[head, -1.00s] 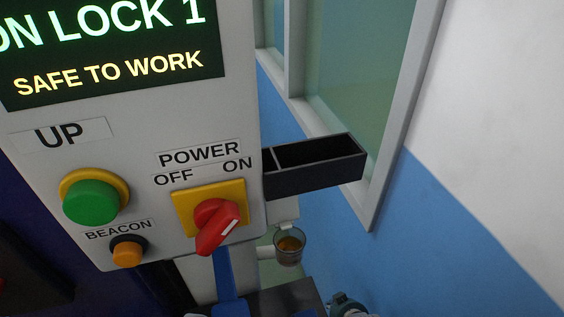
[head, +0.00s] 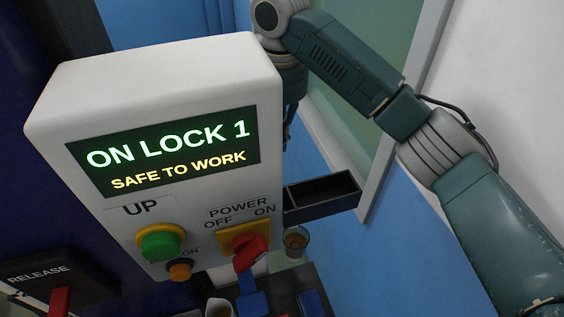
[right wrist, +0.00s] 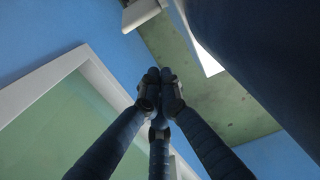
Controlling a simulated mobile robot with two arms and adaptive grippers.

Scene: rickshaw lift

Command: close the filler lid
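I cannot make out the filler lid in either view. My right arm comes in from the right in the head view and reaches up behind the top right of the grey control box (head: 195,90). Its hand is mostly hidden by the box there. In the right wrist view the dark fingers of my right gripper (right wrist: 158,78) come together at their tips, with nothing visible between them. A blue wall, a window frame and a greenish surface lie beyond the fingertips. My left gripper is in neither view.
The box carries a lit display (head: 165,160), a green button (head: 160,245), an orange beacon button (head: 181,270) and a red power switch (head: 250,252). A dark open tray (head: 325,198) juts out at its right, above a small clear cup (head: 296,241) with brown contents. A release panel (head: 45,275) is lower left.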

